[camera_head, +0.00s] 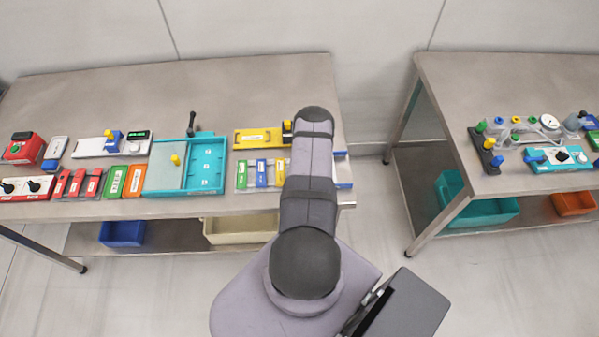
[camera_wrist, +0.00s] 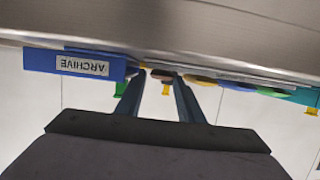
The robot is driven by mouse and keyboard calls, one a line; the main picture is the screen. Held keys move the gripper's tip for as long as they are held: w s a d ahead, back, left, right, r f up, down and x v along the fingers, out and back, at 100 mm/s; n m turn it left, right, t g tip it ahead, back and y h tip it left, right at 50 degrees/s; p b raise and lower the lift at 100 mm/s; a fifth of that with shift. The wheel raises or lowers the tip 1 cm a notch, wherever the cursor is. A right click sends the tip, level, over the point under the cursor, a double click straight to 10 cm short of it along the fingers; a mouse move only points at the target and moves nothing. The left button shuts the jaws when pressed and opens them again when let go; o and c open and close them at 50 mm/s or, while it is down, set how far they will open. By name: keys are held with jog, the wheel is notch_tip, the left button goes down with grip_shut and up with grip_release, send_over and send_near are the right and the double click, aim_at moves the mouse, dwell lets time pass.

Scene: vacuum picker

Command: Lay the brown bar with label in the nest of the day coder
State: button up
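My gripper (camera_wrist: 160,82) shows in the wrist view with its two dark fingers apart and nothing visibly held. In the head view my arm hides it. A small brownish end (camera_wrist: 163,74), possibly the brown bar, shows beyond and between the fingertips at the table edge; its label is not visible. In the head view no brown bar shows, and my arm covers the right end of the bar row. I cannot tell for sure which device is the day coder: a white one with a green display (camera_head: 89,147) and a yellow-based one (camera_head: 257,139) both stand on the left table.
Green (camera_head: 241,175), blue (camera_head: 262,173) and yellow (camera_head: 280,172) labelled bars lie left of my arm. A blue ARCHIVE box (camera_wrist: 80,64) is close to the fingers. A teal tray device (camera_head: 208,165) stands left of the bars. A second table (camera_head: 500,75) is at right.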

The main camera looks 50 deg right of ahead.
jog(key=shift+x, duration=0.8)
jog(key=shift+c, duration=0.3)
grip_shut()
jog(key=shift+r, duration=0.1)
jog(key=shift+r+p, duration=0.65)
jog(key=shift+r, duration=0.15)
notch_tip(320, 180, up, 8)
jog(key=p, duration=0.1)
jog(key=shift+r+p, duration=0.2)
jog(key=shift+p, duration=0.15)
